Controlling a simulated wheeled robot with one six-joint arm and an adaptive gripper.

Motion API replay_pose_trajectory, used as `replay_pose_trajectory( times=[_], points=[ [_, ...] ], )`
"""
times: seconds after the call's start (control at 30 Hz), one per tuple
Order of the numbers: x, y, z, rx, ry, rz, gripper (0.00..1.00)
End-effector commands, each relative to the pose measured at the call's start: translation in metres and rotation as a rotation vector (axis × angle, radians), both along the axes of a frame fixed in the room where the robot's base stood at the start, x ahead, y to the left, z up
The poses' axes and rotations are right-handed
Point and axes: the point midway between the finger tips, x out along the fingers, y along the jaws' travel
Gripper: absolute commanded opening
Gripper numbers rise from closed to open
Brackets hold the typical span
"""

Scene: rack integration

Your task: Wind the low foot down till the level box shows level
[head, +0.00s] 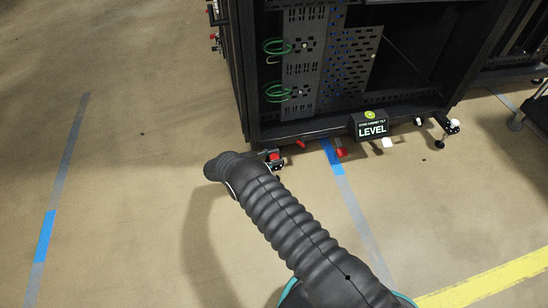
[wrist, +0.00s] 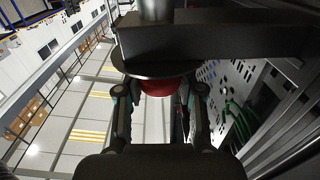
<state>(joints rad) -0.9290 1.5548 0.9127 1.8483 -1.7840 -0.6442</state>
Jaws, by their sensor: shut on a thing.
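The level box (head: 369,125) hangs on the front lower edge of the dark cabinet (head: 300,128). It reads "LEVEL" in white letters, with a yellow-green round mark on top. My gripper (head: 272,160) is at the cabinet's near left bottom corner, partly hidden by my arm. In the wrist view, my gripper (wrist: 160,92) has one finger on each side of a red round foot part (wrist: 158,89) and is shut on it. A dark disc sits directly above the red part. The foot's lower end is hidden.
Red pieces (head: 340,153) and a white piece (head: 387,142) show along the cabinet's bottom edge. Another foot (head: 441,138) stands at the right corner. A cart wheel (head: 516,124) is at far right. Floor to the left is clear, with blue tape (head: 46,230).

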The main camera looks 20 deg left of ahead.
Motion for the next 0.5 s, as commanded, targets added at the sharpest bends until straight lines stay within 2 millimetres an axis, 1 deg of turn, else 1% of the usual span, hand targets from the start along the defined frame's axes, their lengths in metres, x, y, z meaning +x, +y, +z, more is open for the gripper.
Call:
replay_pose_trajectory(
  times=[0.2, 0.5],
  points=[
    [0.0007, -0.0009, -0.0004, 0.000, -0.001, -0.079, 0.03],
    [0.0005, -0.0016, 0.0003, -0.003, -0.002, -0.130, 0.03]
  ],
)
